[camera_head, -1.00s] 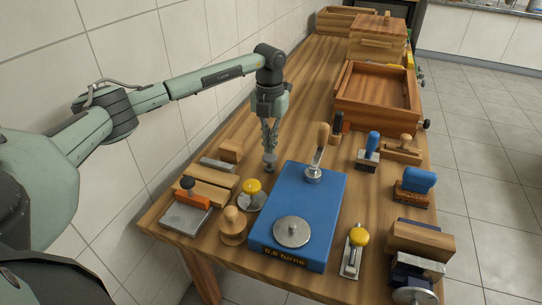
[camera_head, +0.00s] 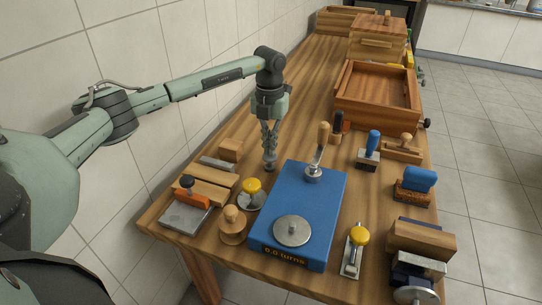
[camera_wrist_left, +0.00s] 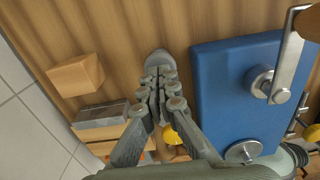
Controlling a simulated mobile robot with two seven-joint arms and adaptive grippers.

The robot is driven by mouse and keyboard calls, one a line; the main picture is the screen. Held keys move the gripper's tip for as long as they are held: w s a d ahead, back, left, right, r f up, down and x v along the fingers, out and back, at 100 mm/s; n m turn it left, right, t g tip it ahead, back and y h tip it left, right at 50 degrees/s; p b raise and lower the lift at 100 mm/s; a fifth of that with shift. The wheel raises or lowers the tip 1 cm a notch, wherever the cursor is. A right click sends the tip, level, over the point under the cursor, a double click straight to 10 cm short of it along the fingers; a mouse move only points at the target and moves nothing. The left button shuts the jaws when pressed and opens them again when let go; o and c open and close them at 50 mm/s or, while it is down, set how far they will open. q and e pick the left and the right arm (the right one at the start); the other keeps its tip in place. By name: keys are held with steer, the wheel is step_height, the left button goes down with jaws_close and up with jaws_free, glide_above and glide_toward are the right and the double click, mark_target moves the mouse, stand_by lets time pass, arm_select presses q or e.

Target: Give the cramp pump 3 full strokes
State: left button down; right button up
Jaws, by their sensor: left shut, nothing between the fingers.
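My left gripper (camera_head: 270,151) is shut and empty, pointing down over the table left of the blue box. It also shows in the left wrist view (camera_wrist_left: 158,80). A small grey rounded piece (camera_head: 270,165) is right at its fingertips, and it also shows in the left wrist view (camera_wrist_left: 160,62). I cannot tell whether they touch. The blue box (camera_head: 318,205) has a crank with a wooden handle (camera_head: 323,133), a round metal disc (camera_head: 292,231) and a label reading "0.0 turns". I cannot tell for sure which thing is the cramp pump. My right gripper is not in view.
Left of the box stand a yellow-knobbed piece (camera_head: 252,190), a wooden knob (camera_head: 233,226) and an orange-and-grey tool (camera_head: 188,205). To the right are a blue-handled stamp (camera_head: 369,150) and a yellow-knobbed metal plate (camera_head: 355,250). An open wooden tray (camera_head: 377,118) stands behind.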

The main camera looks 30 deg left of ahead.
arm_select(q)
steer(key=shift+f+b, duration=0.65)
steer(key=shift+f, duration=0.75)
steer(key=shift+r+p, duration=1.75)
steer(key=shift+r, duration=0.2)
steer(key=shift+f, duration=0.25)
